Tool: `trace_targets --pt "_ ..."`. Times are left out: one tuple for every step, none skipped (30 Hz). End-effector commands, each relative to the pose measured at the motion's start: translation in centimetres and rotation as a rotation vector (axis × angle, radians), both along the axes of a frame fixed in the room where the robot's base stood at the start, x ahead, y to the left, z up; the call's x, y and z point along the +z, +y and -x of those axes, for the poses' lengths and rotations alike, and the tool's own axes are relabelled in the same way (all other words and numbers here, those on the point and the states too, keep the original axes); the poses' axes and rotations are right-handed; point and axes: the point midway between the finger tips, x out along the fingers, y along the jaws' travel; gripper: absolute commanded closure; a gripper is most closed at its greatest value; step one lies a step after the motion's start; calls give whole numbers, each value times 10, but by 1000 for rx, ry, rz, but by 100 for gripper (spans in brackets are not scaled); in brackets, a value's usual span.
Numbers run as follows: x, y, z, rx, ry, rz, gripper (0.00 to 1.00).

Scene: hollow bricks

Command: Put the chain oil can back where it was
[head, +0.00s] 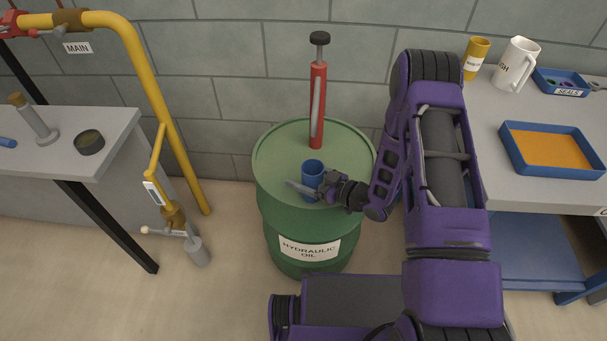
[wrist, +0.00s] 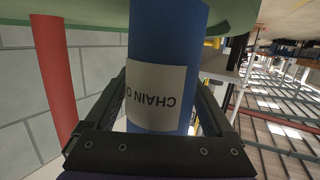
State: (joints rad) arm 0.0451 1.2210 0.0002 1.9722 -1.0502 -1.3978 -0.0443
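The blue chain oil can (head: 312,172) is upright over the green drum's top, near its front edge. My gripper (head: 313,190) is low beside it, with one finger across the can's near side. In the wrist view the can (wrist: 165,30) shows large, its white label reading "CHAIN O" upside down. The two fingers (wrist: 160,105) flank the can on both sides, their tips hidden behind it. I cannot tell whether they press on it. The can's base is hidden, so its contact with the drum is unclear.
A red hand pump (head: 318,105) stands on the drum (head: 275,155) behind the can. A grey bench (head: 500,185) on the right holds a yellow cup (head: 476,60), a white jug (head: 515,65) and blue trays. A yellow pipe (head: 150,95) and another bench (head: 110,125) are left.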

Motion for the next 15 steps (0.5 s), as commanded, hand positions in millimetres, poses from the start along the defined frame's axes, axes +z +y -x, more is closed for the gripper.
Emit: trace_targets --pt "0 0 0 0 0 0 6" --pt "0 0 0 0 0 0 6" --pt "0 0 0 0 0 0 6" --pt "0 0 0 0 0 0 6" --pt "0 0 0 0 0 0 6" --pt "0 0 0 0 0 0 6" --pt "0 0 0 0 0 0 6" --pt "0 0 0 0 0 0 6" --pt "1 0 0 0 -1 1 6" --pt "2 0 0 0 -1 1 6" --pt "4 0 0 0 -2 0 6" --pt "5 -3 1 -2 -1 1 6" --pt "5 -6 3 -2 0 1 6" --pt "6 -10 5 -2 0 1 6" --pt "8 -16 8 -3 2 0 6"
